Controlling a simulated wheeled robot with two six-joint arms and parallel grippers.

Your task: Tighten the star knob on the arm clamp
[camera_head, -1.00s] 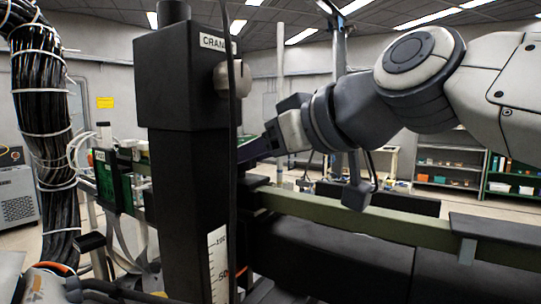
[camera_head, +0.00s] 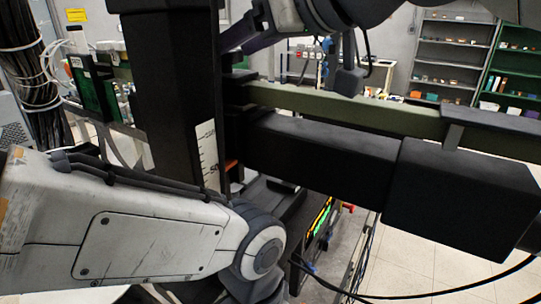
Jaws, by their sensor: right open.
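I cannot make out the star knob; the upper part of the column is cut off by the top edge. The arm clamp is not clearly told apart where the dark horizontal arm (camera_head: 325,150) meets the black column (camera_head: 172,100). My right gripper (camera_head: 238,38) is at the top, beside the column's right face and above the olive rail (camera_head: 350,110). It is open, its dark fingers pointing left toward the column; whether they touch it I cannot tell. My left arm crosses the lower left, and its gripper is out of view.
A scale strip (camera_head: 208,155) runs down the column, with a small orange part (camera_head: 231,170) beside it. A large black box (camera_head: 460,200) sits at the arm's right. Cable bundles (camera_head: 35,75) hang at left. Loose cables cross the floor at lower right. Shelves (camera_head: 455,50) stand behind.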

